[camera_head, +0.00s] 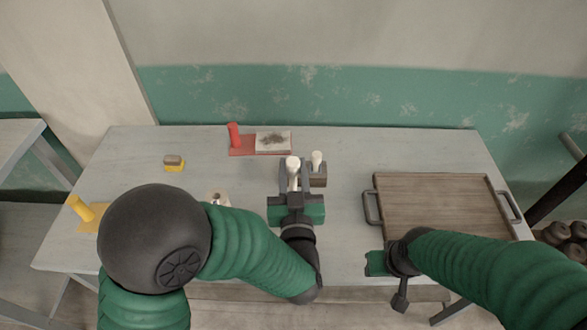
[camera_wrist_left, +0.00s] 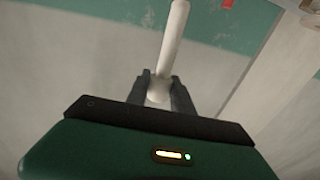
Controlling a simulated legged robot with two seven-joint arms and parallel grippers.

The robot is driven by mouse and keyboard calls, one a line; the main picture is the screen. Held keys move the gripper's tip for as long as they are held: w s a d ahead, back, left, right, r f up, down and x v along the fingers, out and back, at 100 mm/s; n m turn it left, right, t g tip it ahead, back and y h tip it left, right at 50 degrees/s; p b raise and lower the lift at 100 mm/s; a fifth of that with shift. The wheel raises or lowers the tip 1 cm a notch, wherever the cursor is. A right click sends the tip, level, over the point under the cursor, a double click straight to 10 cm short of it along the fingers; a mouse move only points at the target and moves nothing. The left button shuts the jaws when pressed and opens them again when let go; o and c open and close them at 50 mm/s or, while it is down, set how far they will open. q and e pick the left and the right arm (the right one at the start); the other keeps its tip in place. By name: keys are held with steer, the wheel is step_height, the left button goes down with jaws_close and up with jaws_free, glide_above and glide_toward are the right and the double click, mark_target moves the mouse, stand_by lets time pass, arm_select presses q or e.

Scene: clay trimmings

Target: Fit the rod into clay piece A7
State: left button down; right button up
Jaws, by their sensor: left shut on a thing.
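My left gripper (camera_head: 295,168) is shut on a white rod (camera_head: 293,163), held over the middle of the table. In the left wrist view the rod (camera_wrist_left: 173,45) sits between the two dark fingertips of this gripper (camera_wrist_left: 160,88) and extends away from them. A pale piece with a dark hole (camera_head: 217,197) lies left of the gripper, partly hidden by my left arm. No label is readable, so I cannot tell whether it is A7. My right gripper (camera_head: 400,290) is low at the table's front edge; its jaws are not clear.
A brown block (camera_head: 318,180) with a white-topped peg (camera_head: 317,160) stands just right of the left gripper. A wooden tray (camera_head: 435,180) fills the right side. A red stand (camera_head: 235,138) is at the back; a yellow stand (camera_head: 82,210) and small block (camera_head: 174,163) are left.

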arm_select(q)
steer(key=shift+r+p, duration=0.95)
steer(key=shift+r, duration=0.45)
steer(key=shift+d, duration=0.15)
steer(key=shift+d, duration=0.35)
steer(key=shift+b, duration=0.3)
stand_by(0.4)
steer(key=shift+f+b, duration=4.35)
steer(key=shift+f, duration=0.4)
steer(key=c, duration=1)
jaws_free()
steer(key=shift+c, duration=0.2)
